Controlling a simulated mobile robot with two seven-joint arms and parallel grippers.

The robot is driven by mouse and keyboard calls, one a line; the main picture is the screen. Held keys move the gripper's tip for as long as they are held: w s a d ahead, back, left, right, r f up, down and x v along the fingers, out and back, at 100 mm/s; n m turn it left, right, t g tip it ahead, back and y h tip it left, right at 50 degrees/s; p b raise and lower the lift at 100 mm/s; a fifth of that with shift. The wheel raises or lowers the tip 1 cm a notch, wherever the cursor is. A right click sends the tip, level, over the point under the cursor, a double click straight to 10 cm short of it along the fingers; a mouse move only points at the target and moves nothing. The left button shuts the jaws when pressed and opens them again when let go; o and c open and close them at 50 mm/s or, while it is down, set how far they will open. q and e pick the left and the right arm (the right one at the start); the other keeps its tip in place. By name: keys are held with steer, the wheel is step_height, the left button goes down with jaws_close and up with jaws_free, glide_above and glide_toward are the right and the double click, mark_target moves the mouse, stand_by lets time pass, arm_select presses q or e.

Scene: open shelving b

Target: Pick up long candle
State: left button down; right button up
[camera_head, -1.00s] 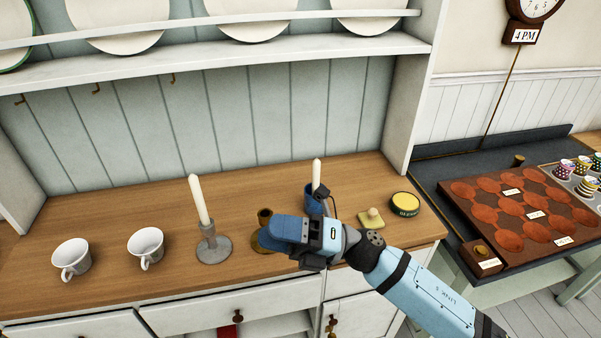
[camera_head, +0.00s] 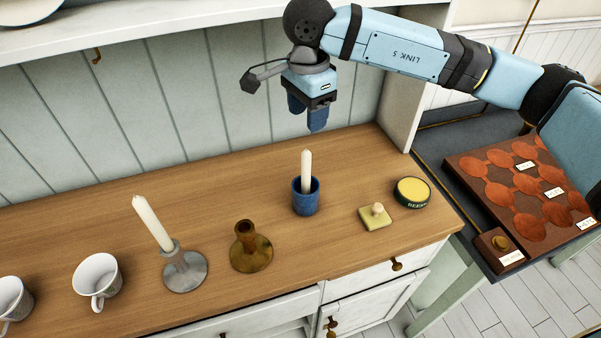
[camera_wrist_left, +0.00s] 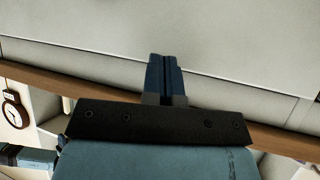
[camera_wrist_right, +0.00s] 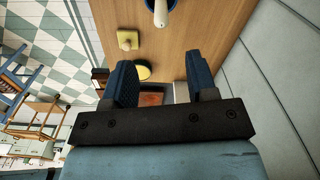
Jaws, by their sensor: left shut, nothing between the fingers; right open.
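A white candle (camera_head: 306,170) stands upright in a blue cup (camera_head: 306,202) on the wooden counter; it also shows at the top of the right wrist view (camera_wrist_right: 161,12). Another white candle (camera_head: 152,222), with more of its length showing, leans slightly in a grey candlestick (camera_head: 185,270) to the left. Which one is the long candle is not certain. My right gripper (camera_head: 307,118) is open and empty, above and behind the blue cup, fingers downward. My left gripper (camera_wrist_left: 166,72) is shut and empty in its wrist view, near a pale surface; the head view does not show it.
An empty brass candlestick (camera_head: 250,248) stands between the candles. White cups (camera_head: 98,278) are at the left. A small yellow block with a knob (camera_head: 376,216) and a round yellow tin (camera_head: 412,191) sit right of the blue cup. The panelled back wall rises behind.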

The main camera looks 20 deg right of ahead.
mark_target(307, 152)
step_height(307, 152, down, 7)
steer(key=shift+s+f+p, duration=0.1)
steer(key=shift+f+p, duration=0.1)
steer(key=shift+p, duration=0.3)
steer(key=shift+w+f+p, duration=0.15)
steer(key=shift+f+p, duration=0.25)
steer(key=shift+f, duration=1.05)
steer(key=shift+w+f+p, duration=0.1)
steer(key=shift+f+p, duration=0.25)
steer(key=shift+f, duration=1.1)
jaws_close()
